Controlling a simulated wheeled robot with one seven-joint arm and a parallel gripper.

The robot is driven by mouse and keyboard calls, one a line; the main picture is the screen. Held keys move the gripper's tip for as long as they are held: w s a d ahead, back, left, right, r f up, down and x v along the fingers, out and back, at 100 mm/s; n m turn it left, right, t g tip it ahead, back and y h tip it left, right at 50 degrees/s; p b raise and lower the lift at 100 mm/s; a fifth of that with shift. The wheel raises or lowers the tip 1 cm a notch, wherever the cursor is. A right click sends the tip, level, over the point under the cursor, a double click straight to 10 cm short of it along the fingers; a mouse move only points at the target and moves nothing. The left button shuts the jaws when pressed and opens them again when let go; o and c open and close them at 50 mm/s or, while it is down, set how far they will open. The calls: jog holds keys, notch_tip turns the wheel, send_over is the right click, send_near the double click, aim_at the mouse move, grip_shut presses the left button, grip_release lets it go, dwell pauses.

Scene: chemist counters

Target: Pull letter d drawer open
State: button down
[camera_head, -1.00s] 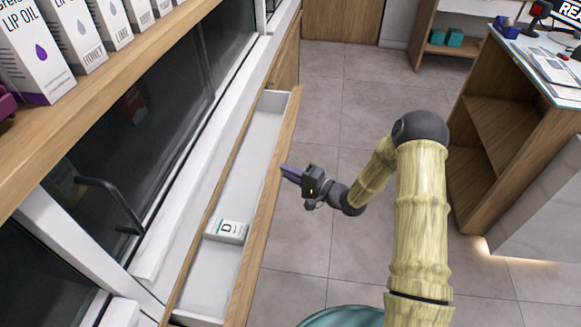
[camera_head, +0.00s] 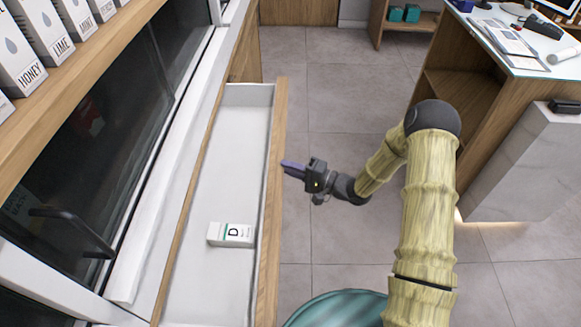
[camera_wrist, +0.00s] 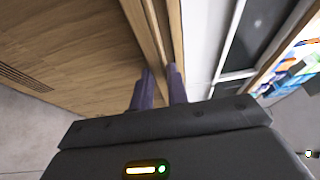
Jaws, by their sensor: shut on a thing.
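The drawer (camera_head: 205,285) is pulled out, with a white inside and a wooden front (camera_head: 269,200). A small white box marked with a letter D (camera_head: 232,234) lies inside it. My gripper (camera_head: 288,168) is at the outer side of the wooden front, about midway along it. In the wrist view, the two purple fingers (camera_wrist: 160,88) are close together at a narrow wooden edge of the drawer front (camera_wrist: 157,40). They are shut on the drawer, but the exact part they hold is hard to make out.
A glass-fronted cabinet with a dark handle (camera_head: 75,228) stands left of the drawer, under a wooden shelf with boxes (camera_head: 22,62). A glass-topped wooden counter (camera_head: 465,85) stands at the right. Grey tiled floor (camera_head: 330,75) lies clear between them.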

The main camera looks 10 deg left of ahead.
jog(key=shift+s+f, duration=0.15)
jog(key=c, duration=1.4)
grip_release()
jog(key=shift+o, duration=0.2)
jog(key=b+v, duration=0.1)
jog(key=v, duration=1.6)
jog(key=shift+d, duration=0.15)
